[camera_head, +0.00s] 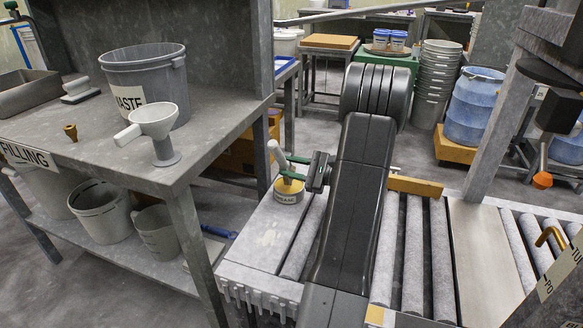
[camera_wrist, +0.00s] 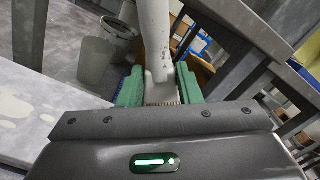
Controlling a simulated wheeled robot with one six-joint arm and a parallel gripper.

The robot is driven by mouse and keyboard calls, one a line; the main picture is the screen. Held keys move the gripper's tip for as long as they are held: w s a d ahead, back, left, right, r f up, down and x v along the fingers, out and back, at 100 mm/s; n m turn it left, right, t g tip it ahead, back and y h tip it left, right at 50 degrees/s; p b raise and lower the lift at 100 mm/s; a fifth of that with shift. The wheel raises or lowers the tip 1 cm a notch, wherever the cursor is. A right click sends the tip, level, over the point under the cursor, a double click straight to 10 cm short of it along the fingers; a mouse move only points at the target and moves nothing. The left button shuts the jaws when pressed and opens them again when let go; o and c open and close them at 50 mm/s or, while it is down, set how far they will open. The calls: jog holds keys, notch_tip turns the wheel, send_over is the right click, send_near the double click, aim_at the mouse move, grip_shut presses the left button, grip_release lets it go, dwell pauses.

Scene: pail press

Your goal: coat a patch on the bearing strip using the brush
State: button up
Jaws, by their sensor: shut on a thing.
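My gripper (camera_head: 293,168) is shut on the brush (camera_head: 277,154), whose pale handle slants up to the left. In the wrist view the green fingers (camera_wrist: 158,88) grip the brush (camera_wrist: 155,40) from both sides, with a little of its tan bristles showing below. A round yellow-and-grey labelled pot (camera_head: 287,192) stands just below the gripper at the far end of the bearing strip (camera_head: 247,257). Whether the bristles touch the pot is hidden. The strip is a flat pale-grey plate left of the rollers, with a faint lighter patch. It also shows at left in the wrist view (camera_wrist: 45,133).
Rollers (camera_head: 413,250) lie right of the strip, partly behind my arm. A yellow bar (camera_head: 415,186) lies across the rollers' far end. Stacked pails and blue drums stand behind.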

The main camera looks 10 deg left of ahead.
jog(key=shift+f, duration=0.6)
dwell(1.2)
notch_tip(320, 180, up, 7)
jog(key=p, duration=0.5)
dwell(0.4)
jog(key=shift+t, duration=0.3)
